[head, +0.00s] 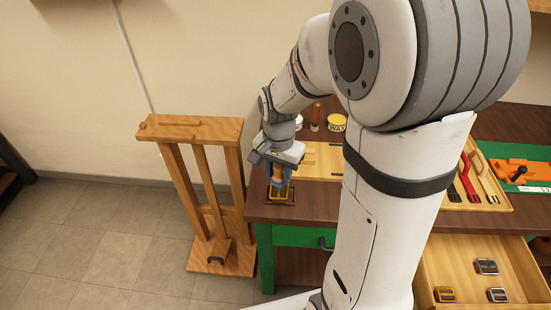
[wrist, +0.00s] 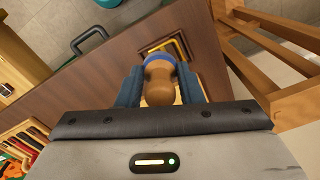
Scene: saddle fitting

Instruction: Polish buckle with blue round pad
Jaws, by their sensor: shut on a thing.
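My gripper (head: 276,176) is shut on the wooden handle of the blue round pad (wrist: 160,59). The handle (wrist: 160,88) stands between both fingers in the wrist view, with the pad's blue rim at its far end. A brass buckle (head: 279,193) lies near the table's left corner, right under the pad. In the wrist view the buckle (wrist: 181,46) shows as a yellow frame on a dark square just past the pad. The pad overlaps part of it, and I cannot tell whether they touch.
A wooden stand (head: 190,130) is left of the table. A wax tin (head: 337,123) stands at the back. A tray of tools (head: 490,190) and an orange clamp (head: 520,171) are at right. The open drawer (head: 470,262) holds several buckles. My arm hides the table's middle.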

